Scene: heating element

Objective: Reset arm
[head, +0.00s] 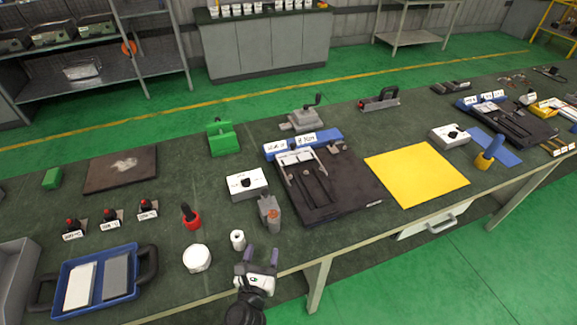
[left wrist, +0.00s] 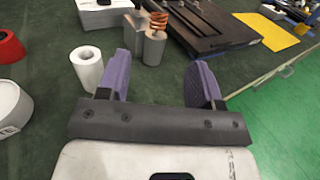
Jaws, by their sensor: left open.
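My left gripper (head: 261,256) is at the front edge of the long workbench, near the middle of the head view. In the left wrist view its two purple fingers (left wrist: 160,80) stand wide apart with nothing between them. A small white cylinder (head: 237,240) stands just left of the gripper; it also shows in the left wrist view (left wrist: 87,68). A grey cylinder with a copper coil on top (head: 269,214) stands just beyond the fingers; the coil shows clearly in the left wrist view (left wrist: 158,25). My right gripper is not in view.
A dark fixture plate (head: 340,195) and a yellow mat (head: 417,174) lie to the right. A white round container (head: 197,258), a red-based tool (head: 191,218) and a blue tray (head: 97,280) are to the left. A white box (head: 247,184) stands behind the coil.

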